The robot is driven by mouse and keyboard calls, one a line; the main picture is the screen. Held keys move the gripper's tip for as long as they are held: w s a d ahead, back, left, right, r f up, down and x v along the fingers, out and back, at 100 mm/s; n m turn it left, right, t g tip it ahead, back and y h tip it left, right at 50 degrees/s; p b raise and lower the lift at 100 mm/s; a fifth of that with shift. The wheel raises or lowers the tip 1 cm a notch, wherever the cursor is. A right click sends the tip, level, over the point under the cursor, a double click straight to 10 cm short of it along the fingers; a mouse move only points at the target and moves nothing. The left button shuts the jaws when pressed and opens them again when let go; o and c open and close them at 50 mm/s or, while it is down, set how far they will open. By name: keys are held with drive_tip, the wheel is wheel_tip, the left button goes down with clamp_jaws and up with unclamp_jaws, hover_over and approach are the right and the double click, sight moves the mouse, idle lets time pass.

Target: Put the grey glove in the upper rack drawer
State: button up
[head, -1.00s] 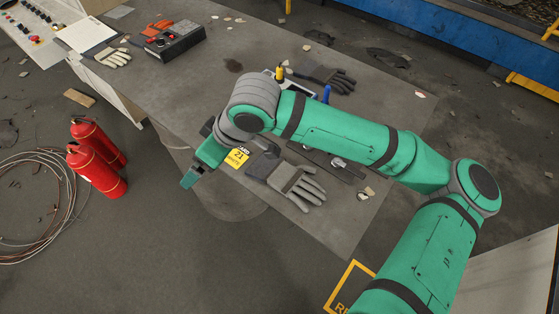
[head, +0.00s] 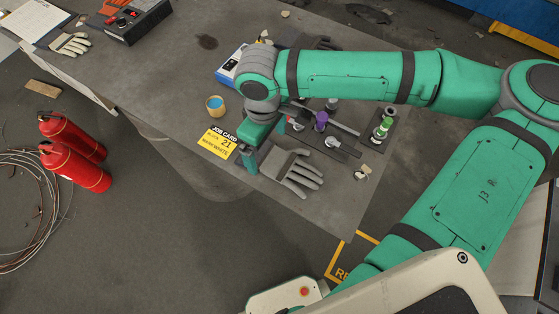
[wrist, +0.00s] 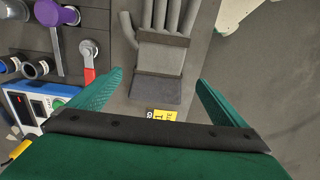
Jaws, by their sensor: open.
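The grey glove (head: 298,172) lies flat near the table's front edge, fingers pointing right and its darker cuff to the left. In the wrist view the glove (wrist: 160,58) is straight ahead, its fingers cut off by the top edge. My gripper (head: 250,157) is just left of the cuff in the head view. In the wrist view my gripper (wrist: 160,80) is open and empty, with the cuff showing between its two green fingertips. The fingers look apart from the glove; the height between them is hard to judge. No rack drawer shows.
A yellow job card (head: 217,143) and a blue-topped cup (head: 215,105) are left of my gripper. Valve-like parts, one purple (head: 321,120), stand behind the glove. A darker glove (head: 322,43) is partly behind my arm.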

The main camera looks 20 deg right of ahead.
sight(269, 157)
drive_tip(key=shift+s+d+f, duration=0.1)
drive_tip(key=shift+d+f, duration=0.05)
drive_tip(key=shift+f, duration=1.2)
drive_tip(key=shift+d+f, duration=0.1)
drive_tip(key=shift+f, duration=1.2)
drive_tip(key=c, duration=1.3)
drive_tip(key=shift+r, duration=0.15)
